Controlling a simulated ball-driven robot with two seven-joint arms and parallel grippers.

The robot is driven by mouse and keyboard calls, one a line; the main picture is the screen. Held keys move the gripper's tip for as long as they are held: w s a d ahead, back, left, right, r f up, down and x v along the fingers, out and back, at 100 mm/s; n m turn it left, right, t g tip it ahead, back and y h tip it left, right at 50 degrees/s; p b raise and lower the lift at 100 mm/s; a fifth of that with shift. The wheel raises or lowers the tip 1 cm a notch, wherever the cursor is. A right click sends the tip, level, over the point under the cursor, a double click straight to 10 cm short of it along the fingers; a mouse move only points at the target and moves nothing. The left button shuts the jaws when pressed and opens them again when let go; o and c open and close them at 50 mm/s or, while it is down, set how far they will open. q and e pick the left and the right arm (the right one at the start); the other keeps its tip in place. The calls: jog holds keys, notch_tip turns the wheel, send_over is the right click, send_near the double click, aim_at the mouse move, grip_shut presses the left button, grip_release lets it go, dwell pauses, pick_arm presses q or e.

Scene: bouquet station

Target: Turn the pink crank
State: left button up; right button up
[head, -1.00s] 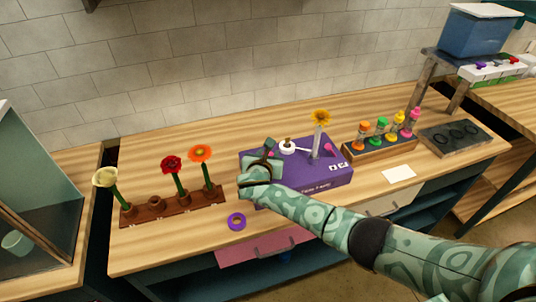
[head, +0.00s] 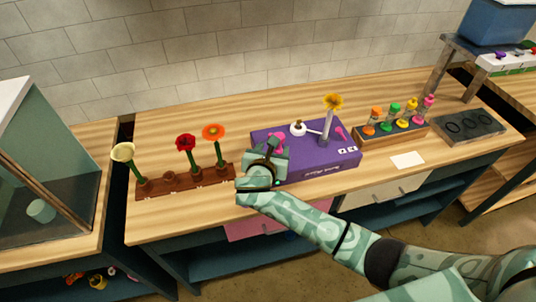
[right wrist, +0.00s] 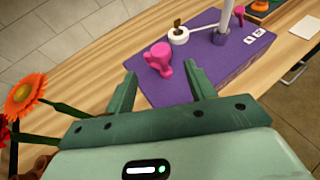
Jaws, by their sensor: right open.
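The pink crank (right wrist: 158,58) stands on the left part of the purple box (right wrist: 225,55), and the right wrist view shows it just ahead of my right gripper (right wrist: 161,76). My right gripper is open, with its two fingers apart and the crank in line with the gap between them. I cannot tell whether they touch it. In the head view my right gripper (head: 266,152) partly covers the crank (head: 278,137) at the left end of the purple box (head: 330,157). A second pink piece (head: 340,133) sits at the box's right side. My left gripper is not in view.
A brown rack (head: 205,180) with flowers is to the left. A wooden holder (head: 392,134) with coloured bottles is to the right. A white card (head: 407,160) lies in front.

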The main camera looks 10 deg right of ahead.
jog(key=v, duration=0.6)
dwell(0.9)
